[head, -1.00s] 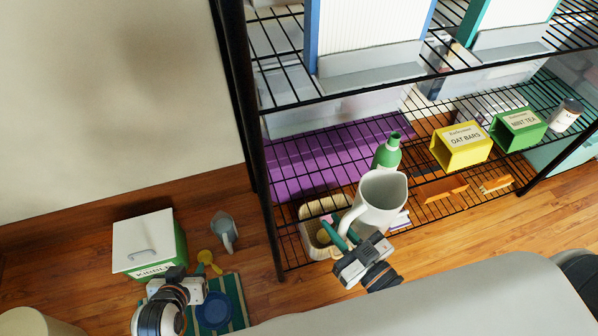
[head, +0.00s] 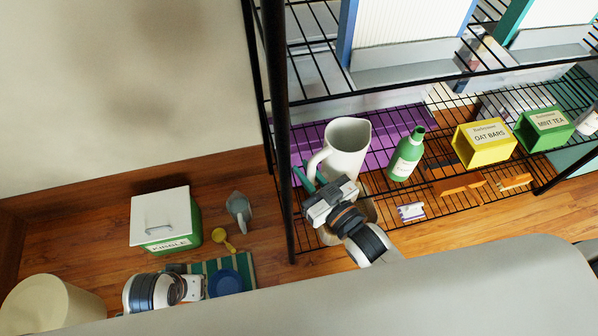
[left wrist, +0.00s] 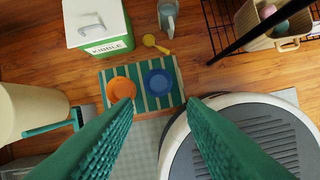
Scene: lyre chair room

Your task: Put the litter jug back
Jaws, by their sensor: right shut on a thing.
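A tall white jug (head: 346,148) with an open top is upright at the lower shelf level (head: 436,190), left of a green bottle (head: 406,156). My right gripper (head: 312,180) is shut on its handle from the front left. The gripper and arm hide the jug's lower part, so I cannot tell if it touches the shelf. My left gripper (head: 196,288) is low over the floor by a striped mat. In the left wrist view its green fingers (left wrist: 160,101) are apart with nothing between them.
A black shelf post (head: 277,130) stands just left of the jug. Yellow (head: 484,143) and green (head: 545,128) boxes stand farther right. A basket (left wrist: 262,22) is by the post.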

